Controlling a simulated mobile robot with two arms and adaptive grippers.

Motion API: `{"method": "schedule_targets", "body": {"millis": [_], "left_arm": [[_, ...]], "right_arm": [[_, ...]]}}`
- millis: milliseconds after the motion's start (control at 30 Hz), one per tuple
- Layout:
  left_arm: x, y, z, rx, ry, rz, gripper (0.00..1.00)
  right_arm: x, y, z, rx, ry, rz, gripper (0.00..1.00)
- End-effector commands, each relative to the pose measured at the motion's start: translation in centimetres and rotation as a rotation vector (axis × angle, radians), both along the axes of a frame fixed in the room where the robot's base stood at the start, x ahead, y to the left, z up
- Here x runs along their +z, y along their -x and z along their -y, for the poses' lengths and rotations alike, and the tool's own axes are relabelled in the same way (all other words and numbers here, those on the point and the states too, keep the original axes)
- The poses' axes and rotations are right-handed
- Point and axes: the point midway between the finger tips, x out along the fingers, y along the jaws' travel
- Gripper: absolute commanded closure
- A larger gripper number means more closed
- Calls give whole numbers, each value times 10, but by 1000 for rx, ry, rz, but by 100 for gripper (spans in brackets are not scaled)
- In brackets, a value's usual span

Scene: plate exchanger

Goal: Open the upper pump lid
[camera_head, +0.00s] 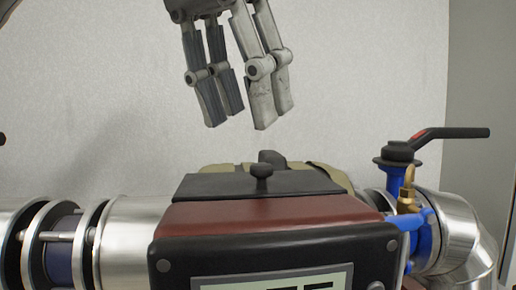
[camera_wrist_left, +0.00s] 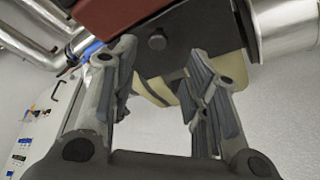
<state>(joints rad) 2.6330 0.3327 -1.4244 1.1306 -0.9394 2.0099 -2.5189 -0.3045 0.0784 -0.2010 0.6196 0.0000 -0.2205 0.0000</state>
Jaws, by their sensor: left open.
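The upper pump lid (camera_head: 215,186) is a dark flat plate on top of the dark red pump housing (camera_head: 270,213). It lies flat and looks closed. A small black knob (camera_head: 261,172) stands up from it. My left gripper (camera_head: 248,118) hangs from the top, fingers pointing down, open and empty, above the lid and apart from it. In the left wrist view the lid (camera_wrist_left: 180,30) and its knob (camera_wrist_left: 157,42) show beyond and between the spread fingers (camera_wrist_left: 160,52). My right gripper is not in view.
Silver pipes run left (camera_head: 125,240) and right (camera_head: 458,230) of the housing. A blue valve with a black lever (camera_head: 450,133) and a brass fitting (camera_head: 407,192) stands at the right. A display (camera_head: 275,283) is on the front. A pale wall is behind; the space above the lid is clear.

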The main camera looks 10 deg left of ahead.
Motion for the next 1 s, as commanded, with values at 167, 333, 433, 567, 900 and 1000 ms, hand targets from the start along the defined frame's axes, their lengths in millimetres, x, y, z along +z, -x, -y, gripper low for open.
{"method": "schedule_targets", "body": {"millis": [167, 333, 433, 567, 900, 1000], "left_arm": [[-27, -9, 4, -1, 1, 1, 57], [-44, -16, 7, 2, 3, 4, 57], [-51, -19, 9, 1, 2, 3, 57], [-56, -20, 10, 0, 4, 3, 57], [-57, -20, 10, 0, 4, 3, 65], [-57, -20, 10, 0, 4, 3, 78]], "right_arm": [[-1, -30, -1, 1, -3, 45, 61], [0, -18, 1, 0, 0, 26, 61], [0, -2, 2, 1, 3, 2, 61], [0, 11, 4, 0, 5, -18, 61], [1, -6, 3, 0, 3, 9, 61], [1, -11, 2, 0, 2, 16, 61]]}}
